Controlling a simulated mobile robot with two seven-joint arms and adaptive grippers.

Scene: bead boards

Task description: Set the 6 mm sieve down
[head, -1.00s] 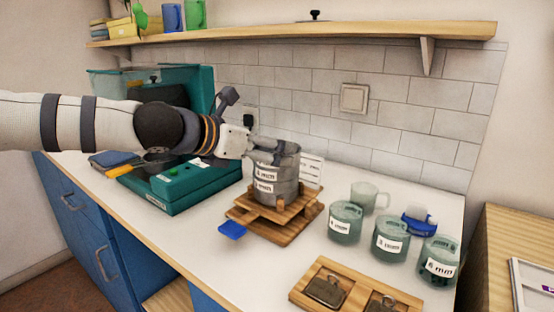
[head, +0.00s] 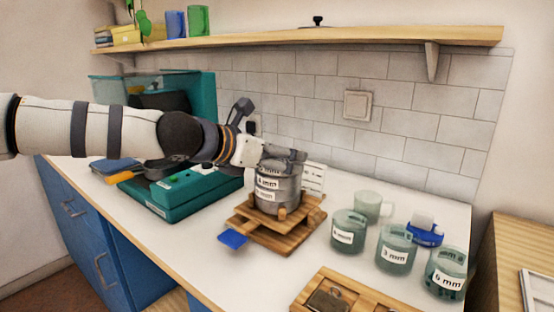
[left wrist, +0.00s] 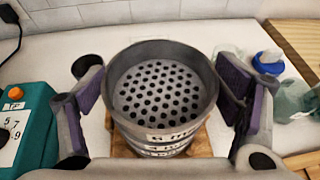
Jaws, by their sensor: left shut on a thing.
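The 6 mm sieve (left wrist: 155,90) is a grey round pan with a perforated floor, seen from above in the left wrist view. It sits level at the top of a stack of labelled grey sieves (head: 270,195) on a wooden stand (head: 250,236); any small gap beneath it I cannot make out. My left gripper (head: 280,160) is shut on it, one finger on each side of the rim, also in the left wrist view (left wrist: 163,90). The gripper hides part of the rim in the head view. My right gripper is not in view.
Greenish jars (head: 348,230) with labels stand to the right of the stand, near a blue-and-white item (head: 425,232). A wooden tray (head: 345,298) lies at the front. A teal machine (head: 185,193) is at left, and a blue tab (head: 233,239) sticks out in front.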

